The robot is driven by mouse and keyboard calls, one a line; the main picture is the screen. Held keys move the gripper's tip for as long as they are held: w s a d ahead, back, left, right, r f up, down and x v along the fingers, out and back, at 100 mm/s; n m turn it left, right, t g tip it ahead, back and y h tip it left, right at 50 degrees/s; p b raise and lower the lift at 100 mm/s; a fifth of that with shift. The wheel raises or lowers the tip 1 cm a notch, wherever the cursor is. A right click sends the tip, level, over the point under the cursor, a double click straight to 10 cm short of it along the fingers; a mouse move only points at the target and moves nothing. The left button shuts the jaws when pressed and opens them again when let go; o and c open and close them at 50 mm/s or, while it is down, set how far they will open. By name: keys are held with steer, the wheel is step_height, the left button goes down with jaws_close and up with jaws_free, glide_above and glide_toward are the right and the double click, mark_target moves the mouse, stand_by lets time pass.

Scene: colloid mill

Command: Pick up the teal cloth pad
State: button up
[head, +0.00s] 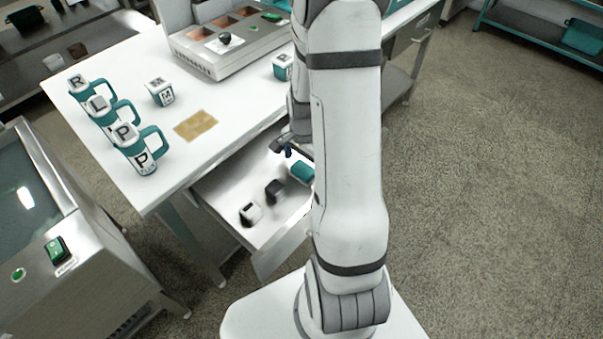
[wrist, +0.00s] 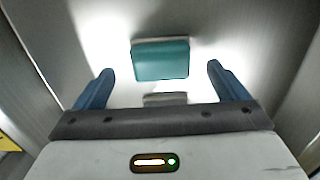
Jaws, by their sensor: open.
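The teal cloth pad (head: 302,172) lies in the open drawer (head: 224,200) under the white table, partly hidden by my arm in the head view. In the wrist view the teal pad (wrist: 160,60) is a block with a grey strip along its far edge, ahead of my fingertips and roughly centred between them. My gripper (wrist: 160,85) is open and empty, its two blue fingers apart. In the head view my gripper (head: 290,150) is over the drawer near the pad, mostly hidden behind my arm. I cannot tell its exact height above the pad.
Drawer walls rise on both sides. Lettered mugs (head: 140,158), a tan mat (head: 195,125) and a tray unit (head: 230,45) stand on the table (head: 150,190) above.

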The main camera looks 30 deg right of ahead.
mark_target(303, 169)
step_height(303, 169, down, 4)
steer(key=shift+r, duration=0.1)
steer(key=c, duration=1.1)
